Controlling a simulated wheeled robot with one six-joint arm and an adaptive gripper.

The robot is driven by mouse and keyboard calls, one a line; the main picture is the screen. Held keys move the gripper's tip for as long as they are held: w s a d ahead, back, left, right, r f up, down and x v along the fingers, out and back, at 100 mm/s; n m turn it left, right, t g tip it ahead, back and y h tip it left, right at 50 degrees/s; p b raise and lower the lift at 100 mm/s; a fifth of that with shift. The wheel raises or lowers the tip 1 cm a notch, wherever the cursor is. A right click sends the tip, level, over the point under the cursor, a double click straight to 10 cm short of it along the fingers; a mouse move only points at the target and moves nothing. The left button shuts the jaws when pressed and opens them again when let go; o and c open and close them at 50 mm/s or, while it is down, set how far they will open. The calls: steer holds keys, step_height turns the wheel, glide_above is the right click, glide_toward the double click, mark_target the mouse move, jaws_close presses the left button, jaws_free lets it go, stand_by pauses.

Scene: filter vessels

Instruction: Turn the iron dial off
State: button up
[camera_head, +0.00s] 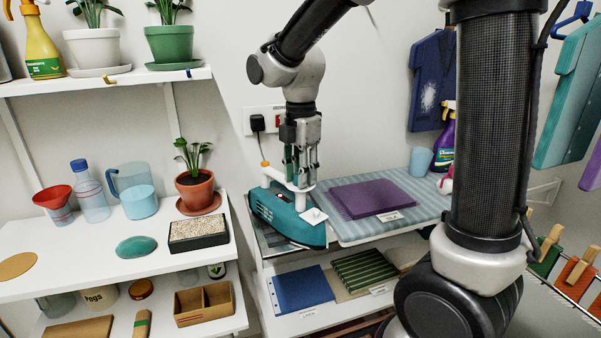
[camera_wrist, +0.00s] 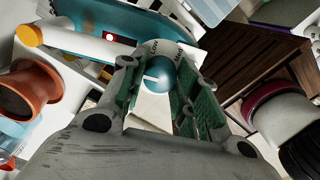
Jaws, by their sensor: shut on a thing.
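The iron (camera_head: 283,214) is teal with a white handle and stands at the left end of the ironing surface in the head view. My gripper (camera_head: 299,183) points down onto it from above. In the wrist view the iron's teal body (camera_wrist: 95,14) shows at the top, with a small lit red light. The iron dial (camera_wrist: 158,75) is a round teal knob by a pale ring with dark lettering. My gripper (camera_wrist: 156,88) has its green-padded fingers on both sides of the knob, shut on it. The fingers hide part of the dial, and its setting cannot be read.
A striped ironing surface (camera_head: 408,190) with folded purple cloth (camera_head: 372,198) lies right of the iron. A wall socket with a black plug (camera_head: 258,123) is behind. A shelf at left holds a potted plant (camera_head: 194,187), a blue jug and a red funnel.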

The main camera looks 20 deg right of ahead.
stand_by(0.4)
steer(key=o, duration=1)
steer(key=shift+o, duration=0.2)
step_height(320, 180, up, 12)
